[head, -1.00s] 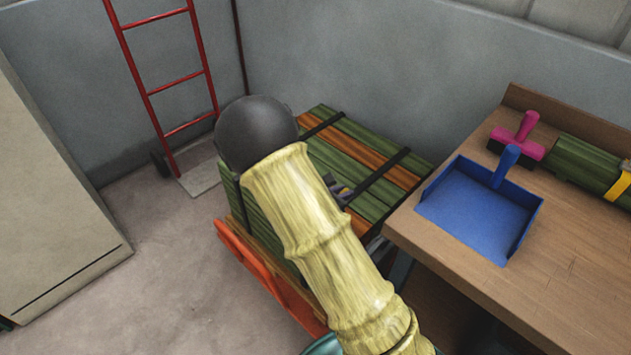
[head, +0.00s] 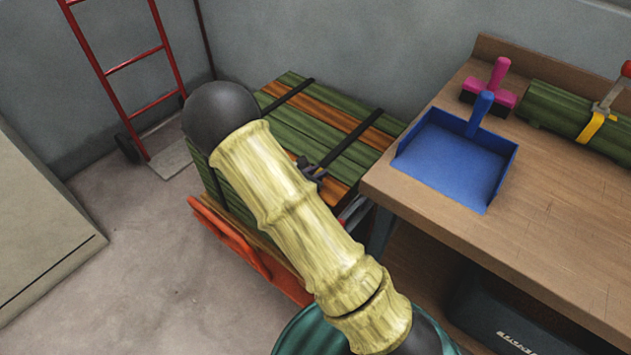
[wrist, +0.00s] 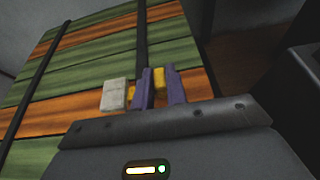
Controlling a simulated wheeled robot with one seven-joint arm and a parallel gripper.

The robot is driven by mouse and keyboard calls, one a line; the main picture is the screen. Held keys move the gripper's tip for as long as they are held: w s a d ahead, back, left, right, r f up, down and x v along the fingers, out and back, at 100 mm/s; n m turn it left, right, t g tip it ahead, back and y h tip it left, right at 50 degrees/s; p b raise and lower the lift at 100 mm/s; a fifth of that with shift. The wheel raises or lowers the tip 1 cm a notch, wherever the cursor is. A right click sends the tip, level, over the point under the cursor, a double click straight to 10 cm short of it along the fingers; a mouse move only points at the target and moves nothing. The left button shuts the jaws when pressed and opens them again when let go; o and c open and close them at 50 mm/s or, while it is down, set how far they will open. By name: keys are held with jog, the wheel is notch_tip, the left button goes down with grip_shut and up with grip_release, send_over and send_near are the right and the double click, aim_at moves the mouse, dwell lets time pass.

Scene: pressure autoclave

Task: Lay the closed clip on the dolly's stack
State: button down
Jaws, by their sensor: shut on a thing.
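The dolly's stack (head: 325,115) is green and orange boards under black straps, on an orange dolly (head: 240,245) left of the bench. It also fills the left of the wrist view (wrist: 85,70). My gripper (head: 312,168) is over the stack's near right part, by a strap; my arm hides part of the stack. In the wrist view its purple fingers (wrist: 161,86) are shut on the clip (wrist: 158,78), whose yellow parts show around them. A pale grey block (wrist: 114,95) shows beside the left finger, seemingly part of the clip. Whether the clip touches the boards I cannot tell.
The wooden bench (head: 560,215) stands close on the right with a blue dustpan (head: 455,160), a pink brush (head: 490,85) and a clamped green bundle (head: 565,108). A red hand truck (head: 135,60) leans at the back left wall. Floor is clear at left.

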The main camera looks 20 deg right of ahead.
jog(key=shift+f+b, duration=0.6)
jog(key=shift+f, duration=1.2)
jog(key=shift+f+b, duration=0.3)
jog(key=shift+f, duration=0.1)
jog(key=c, duration=1.4)
grip_release()
jog(key=shift+r, duration=0.1)
jog(key=shift+r+p, duration=0.45)
jog(key=shift+r, duration=0.05)
jog(key=p+v, duration=0.1)
jog(key=v, duration=0.7)
jog(key=p+v, duration=0.1)
jog(key=v, duration=0.3)
jog(key=shift+s+f+p, duration=0.1)
jog(key=shift+f+p, duration=0.2)
